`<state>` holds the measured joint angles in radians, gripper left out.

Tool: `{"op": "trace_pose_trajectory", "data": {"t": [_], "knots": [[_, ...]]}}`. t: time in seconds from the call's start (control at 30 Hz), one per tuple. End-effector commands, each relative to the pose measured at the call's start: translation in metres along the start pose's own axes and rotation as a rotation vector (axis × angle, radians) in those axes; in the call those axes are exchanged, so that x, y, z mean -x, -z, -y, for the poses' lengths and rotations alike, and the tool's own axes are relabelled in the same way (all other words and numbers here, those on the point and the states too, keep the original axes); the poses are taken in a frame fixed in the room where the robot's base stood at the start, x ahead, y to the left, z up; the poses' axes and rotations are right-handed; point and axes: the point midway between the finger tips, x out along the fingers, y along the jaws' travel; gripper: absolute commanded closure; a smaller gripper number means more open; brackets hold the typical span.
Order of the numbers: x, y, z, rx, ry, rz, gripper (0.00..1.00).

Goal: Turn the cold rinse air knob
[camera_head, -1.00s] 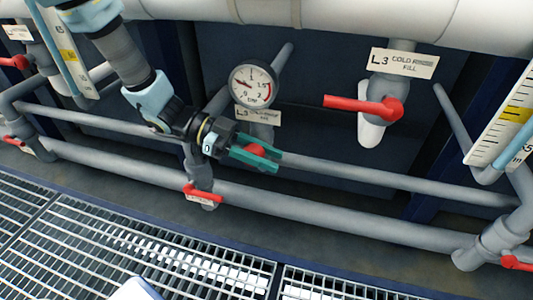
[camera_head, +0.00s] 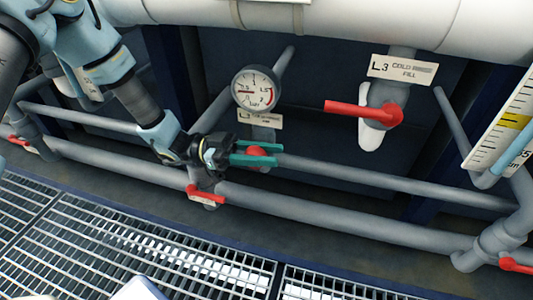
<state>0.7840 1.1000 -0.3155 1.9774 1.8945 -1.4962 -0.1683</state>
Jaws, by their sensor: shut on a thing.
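The cold rinse air knob (camera_head: 256,151) is a small red knob on the grey pipework, below a round pressure gauge (camera_head: 256,88) and its white label (camera_head: 260,120). The label's first line is too small to read surely. My gripper (camera_head: 260,153) has two teal fingers, one above and one below the knob, and it is shut on the knob. The fingers hide part of it. My arm reaches in from the upper left. The gauge needle points to the left side of the dial.
A red lever valve (camera_head: 362,108) with an "L3 cold fill" label (camera_head: 402,69) is to the right. Another red lever (camera_head: 205,194) sits just below my gripper. Grey pipes (camera_head: 350,217) run across. Metal grating (camera_head: 140,240) covers the floor in front.

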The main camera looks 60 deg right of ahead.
Motion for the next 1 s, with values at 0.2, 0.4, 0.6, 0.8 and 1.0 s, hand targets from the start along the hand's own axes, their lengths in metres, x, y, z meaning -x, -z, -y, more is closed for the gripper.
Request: {"op": "trace_pose_trajectory", "data": {"t": [0.2,0.4,0.6,0.8,1.0], "knots": [[0.001,0.000,-0.001,0.001,0.001,0.001,1.00],[0.001,0.000,0.000,0.000,0.001,0.002,0.53],[0.001,0.000,0.000,0.000,0.001,0.001,0.53],[0.015,0.001,0.001,-0.001,0.004,0.001,0.53],[0.053,0.002,0.001,-0.001,0.005,0.002,0.53]]}}
